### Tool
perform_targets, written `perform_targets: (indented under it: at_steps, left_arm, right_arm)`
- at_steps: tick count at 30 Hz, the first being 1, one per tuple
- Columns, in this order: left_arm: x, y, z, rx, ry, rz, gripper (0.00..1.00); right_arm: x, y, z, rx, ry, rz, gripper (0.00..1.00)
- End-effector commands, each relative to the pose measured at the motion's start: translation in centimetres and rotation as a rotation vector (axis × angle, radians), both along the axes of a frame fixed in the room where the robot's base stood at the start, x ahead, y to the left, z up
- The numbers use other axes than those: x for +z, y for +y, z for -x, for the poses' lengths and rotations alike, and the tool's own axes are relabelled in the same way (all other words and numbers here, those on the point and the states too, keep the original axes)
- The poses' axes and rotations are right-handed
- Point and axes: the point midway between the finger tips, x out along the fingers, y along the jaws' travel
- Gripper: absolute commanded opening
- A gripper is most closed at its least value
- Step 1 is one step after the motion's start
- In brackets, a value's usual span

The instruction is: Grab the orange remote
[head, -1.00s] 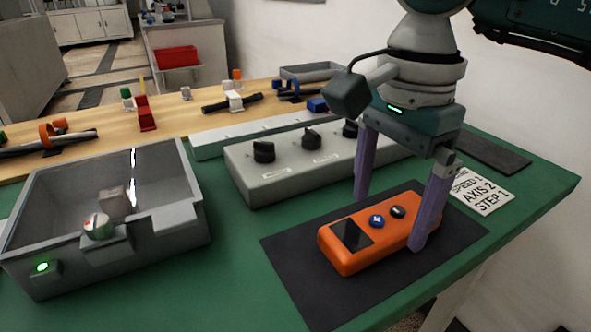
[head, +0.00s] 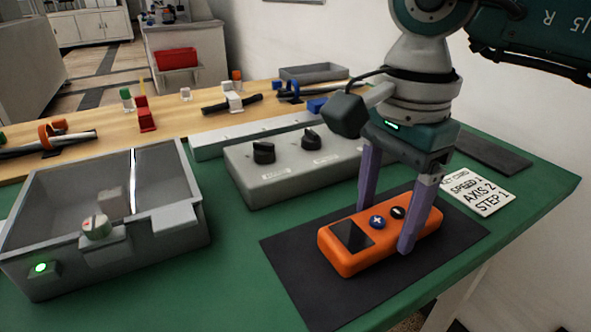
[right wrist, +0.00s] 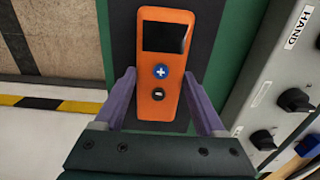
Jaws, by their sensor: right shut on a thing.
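The orange remote (head: 350,247) lies flat on a dark mat (head: 300,285) on the green table. It has a dark screen and two round buttons, one blue with a plus and one black. My right gripper (head: 386,228) is down over the remote and shut on its long sides, with one purple finger on each side near the button end. The right wrist view shows the remote (right wrist: 166,60) between the two fingers (right wrist: 163,98). My left gripper is not in view.
A grey control box with black knobs (head: 255,184) stands behind the mat. A grey open bin (head: 190,222) with a green light is at left. A printed card (head: 482,196) lies to the right. A wooden bench with tools (head: 190,112) is behind.

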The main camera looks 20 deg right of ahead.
Motion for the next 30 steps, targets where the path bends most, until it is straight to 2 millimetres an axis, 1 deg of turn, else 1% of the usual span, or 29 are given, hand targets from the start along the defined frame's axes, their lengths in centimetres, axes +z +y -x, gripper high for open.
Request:
perform_targets:
  at_steps: [1, 7, 15, 20, 23, 26, 29, 30]
  left_arm:
    - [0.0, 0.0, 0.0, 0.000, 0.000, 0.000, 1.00]
    - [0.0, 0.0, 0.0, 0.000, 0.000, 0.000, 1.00]
    - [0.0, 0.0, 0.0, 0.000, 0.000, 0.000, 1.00]
    - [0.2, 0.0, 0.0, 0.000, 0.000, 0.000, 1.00]
    - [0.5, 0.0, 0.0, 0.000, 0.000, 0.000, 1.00]
    - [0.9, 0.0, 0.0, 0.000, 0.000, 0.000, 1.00]
    - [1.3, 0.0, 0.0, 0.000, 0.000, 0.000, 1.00]
    - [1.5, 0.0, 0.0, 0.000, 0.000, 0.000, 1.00]
  right_arm:
    - [0.0, 0.0, 0.0, 0.000, 0.000, 0.000, 0.23]
    - [0.0, 0.0, 0.0, 0.000, 0.000, 0.000, 0.01]
    - [0.1, 0.0, 0.0, 0.000, -0.002, 0.000, 0.00]
    - [1.0, 0.0, -0.1, -0.001, -0.003, 0.000, 0.00]
    - [2.4, 0.0, -0.1, -0.001, -0.005, 0.000, 0.00]
    - [4.6, 0.0, -0.2, 0.000, -0.007, -0.001, 0.00]
    - [7.5, 0.0, -0.2, 0.001, -0.009, -0.001, 0.00]
    - [8.8, 0.0, -0.2, 0.001, -0.010, 0.000, 0.00]
